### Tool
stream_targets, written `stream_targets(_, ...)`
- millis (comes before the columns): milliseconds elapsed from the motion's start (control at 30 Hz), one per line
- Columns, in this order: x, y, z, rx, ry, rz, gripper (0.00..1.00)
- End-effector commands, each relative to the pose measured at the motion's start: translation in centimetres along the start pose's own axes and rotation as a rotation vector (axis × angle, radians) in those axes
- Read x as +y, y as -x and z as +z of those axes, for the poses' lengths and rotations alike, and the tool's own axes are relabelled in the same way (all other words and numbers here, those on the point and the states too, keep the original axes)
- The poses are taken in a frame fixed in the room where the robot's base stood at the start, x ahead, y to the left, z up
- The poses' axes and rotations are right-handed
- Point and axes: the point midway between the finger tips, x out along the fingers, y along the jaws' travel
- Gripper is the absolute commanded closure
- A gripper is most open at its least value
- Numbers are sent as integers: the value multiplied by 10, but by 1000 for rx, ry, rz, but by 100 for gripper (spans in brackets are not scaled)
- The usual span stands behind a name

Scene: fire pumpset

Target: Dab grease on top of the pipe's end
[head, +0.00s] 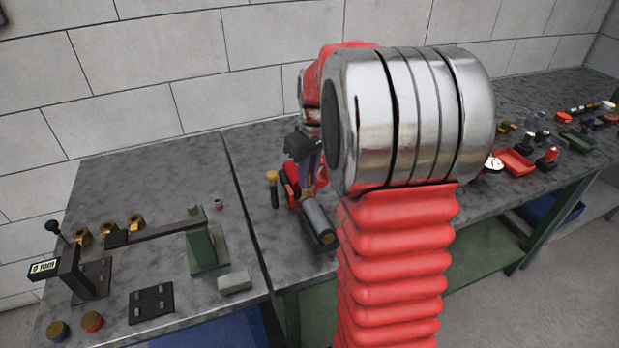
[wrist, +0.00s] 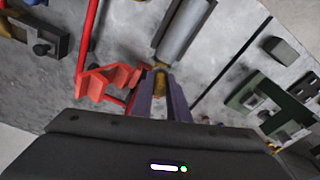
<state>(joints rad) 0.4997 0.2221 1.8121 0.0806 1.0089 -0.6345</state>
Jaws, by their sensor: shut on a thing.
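The grey pipe (head: 317,222) lies on a dark rest on the bench; it also shows in the wrist view (wrist: 185,30). My gripper (head: 308,182) is over the pipe's far end, partly hidden behind my arm. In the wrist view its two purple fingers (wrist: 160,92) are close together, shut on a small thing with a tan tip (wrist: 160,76). That tip is in line with the pipe's near end in that view. I cannot tell whether they touch. I cannot make out any grease on the pipe.
A red angular holder (wrist: 108,80) stands beside the fingers. A yellow-topped black tool (head: 272,178) stands left of the gripper. A green block stand (head: 205,248) and brass fittings (head: 135,222) are on the left bench. A red tray (head: 512,162) lies to the right.

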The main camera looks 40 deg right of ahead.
Motion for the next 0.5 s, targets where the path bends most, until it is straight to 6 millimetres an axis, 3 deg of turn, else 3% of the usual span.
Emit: stream_targets(500, 4, -1, -11, 0, 0, 0, 100)
